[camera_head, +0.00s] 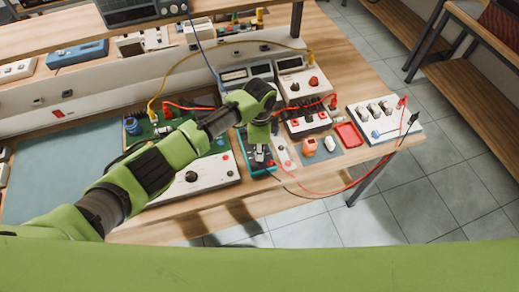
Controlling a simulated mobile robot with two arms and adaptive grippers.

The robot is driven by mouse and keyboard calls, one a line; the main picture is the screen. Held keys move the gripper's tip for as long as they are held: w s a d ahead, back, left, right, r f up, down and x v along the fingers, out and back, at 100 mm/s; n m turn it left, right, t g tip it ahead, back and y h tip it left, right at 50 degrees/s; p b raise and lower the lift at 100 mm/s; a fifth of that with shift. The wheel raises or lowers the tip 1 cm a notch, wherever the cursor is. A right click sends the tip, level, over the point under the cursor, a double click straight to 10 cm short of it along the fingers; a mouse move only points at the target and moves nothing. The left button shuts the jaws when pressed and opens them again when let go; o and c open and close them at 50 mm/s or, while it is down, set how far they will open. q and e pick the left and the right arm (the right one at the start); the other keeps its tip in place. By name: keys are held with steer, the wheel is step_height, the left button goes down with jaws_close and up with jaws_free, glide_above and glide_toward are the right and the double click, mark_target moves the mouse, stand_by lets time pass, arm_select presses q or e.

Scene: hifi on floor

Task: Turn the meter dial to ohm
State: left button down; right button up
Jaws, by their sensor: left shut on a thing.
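The meter is a teal-edged handheld device (243,148) lying on the workbench near its front edge. My left arm comes in from the left, and its gripper (260,156) points down over the meter's face. The gripper is shut on the meter dial. The fingers and wrist hide the dial and most of the face, so the dial's setting and the markings cannot be read. My right gripper is not in view.
A white panel with a black knob (192,176) lies left of the meter. An orange-topped device (309,147), a red tray (348,134) and a white switch board (382,117) stand to the right. Red and yellow leads cross the bench close to my gripper. An upper shelf runs behind.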

arm_select(q)
steer(key=m, duration=0.5)
steer(key=shift+m+b, duration=0.35)
steer(key=shift+m, duration=0.05)
steer(key=m+b, duration=0.1)
steer(key=m, duration=0.5)
stand_by(0.3)
steer(key=c, duration=1.9)
jaws_free()
steer(key=shift+r, duration=0.15)
step_height(320, 180, up, 12)
steer(key=shift+f, duration=0.1)
